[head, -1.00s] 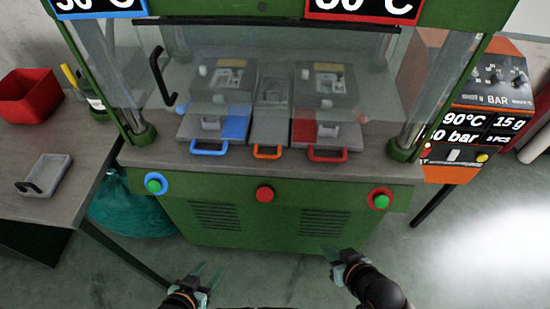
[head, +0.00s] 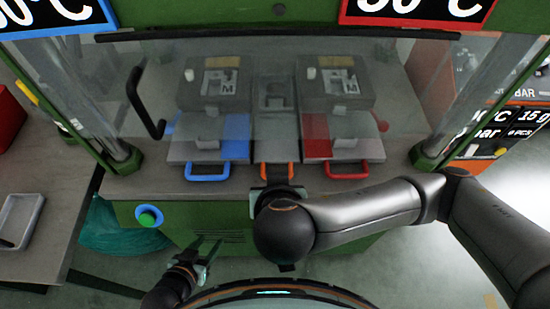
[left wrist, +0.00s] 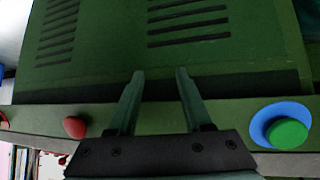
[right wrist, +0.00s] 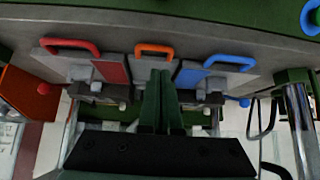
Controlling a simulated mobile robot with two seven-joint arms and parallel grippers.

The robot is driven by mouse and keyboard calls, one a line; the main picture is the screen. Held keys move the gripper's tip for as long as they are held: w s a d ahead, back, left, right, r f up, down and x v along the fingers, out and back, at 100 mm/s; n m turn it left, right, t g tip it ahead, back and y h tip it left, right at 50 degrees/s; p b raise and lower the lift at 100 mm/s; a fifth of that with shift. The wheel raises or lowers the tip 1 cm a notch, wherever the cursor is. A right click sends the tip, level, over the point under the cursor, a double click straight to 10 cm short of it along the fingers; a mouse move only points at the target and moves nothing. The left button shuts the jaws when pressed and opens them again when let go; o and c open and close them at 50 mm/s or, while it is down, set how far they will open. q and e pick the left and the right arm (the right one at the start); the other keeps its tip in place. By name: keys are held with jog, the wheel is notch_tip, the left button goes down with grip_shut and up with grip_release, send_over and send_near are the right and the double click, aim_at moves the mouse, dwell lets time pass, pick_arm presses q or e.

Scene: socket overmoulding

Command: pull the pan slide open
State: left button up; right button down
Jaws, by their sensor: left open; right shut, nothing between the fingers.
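The narrow grey middle slide (head: 275,128) lies between the blue and red slides, its orange handle (head: 278,171) at the front; I take it as the pan slide. It looks pushed in. In the right wrist view the orange handle (right wrist: 155,49) is just beyond my right gripper (right wrist: 160,74), whose fingers are shut and empty. In the head view my right gripper (head: 277,190) is at that handle, its fingertips mostly hidden; I cannot tell whether they touch. My left gripper (head: 207,245) is open and empty, low before the green cabinet; it also shows in the left wrist view (left wrist: 160,76).
The blue handle (head: 205,173) and red handle (head: 348,170) flank the orange one closely. A clear guard (head: 420,75) with a black handle (head: 138,102) stands above the slides. A blue-ringed green button (head: 149,216) is on the cabinet front. A side table (head: 60,190) is at left.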

jog(key=b+x, duration=0.2)
jog(key=b, duration=0.1)
jog(key=b+x, duration=0.3)
jog(key=b, duration=0.1)
jog(key=shift+w+d+f, duration=0.1)
jog(key=shift+d, duration=0.15)
jog(key=x, duration=0.3)
jog(key=shift+w, duration=0.4)
jog(key=shift+w+f+b, duration=0.3)
jog(key=shift+f, duration=0.05)
pick_arm(q)
jog(key=shift+m+h, duration=0.3)
jog(key=shift+h, duration=0.1)
jog(key=d+f, duration=0.2)
jog(key=f, duration=0.1)
jog(key=w+f, duration=0.1)
jog(key=shift+d+f, duration=0.3)
jog(key=shift+d, duration=0.1)
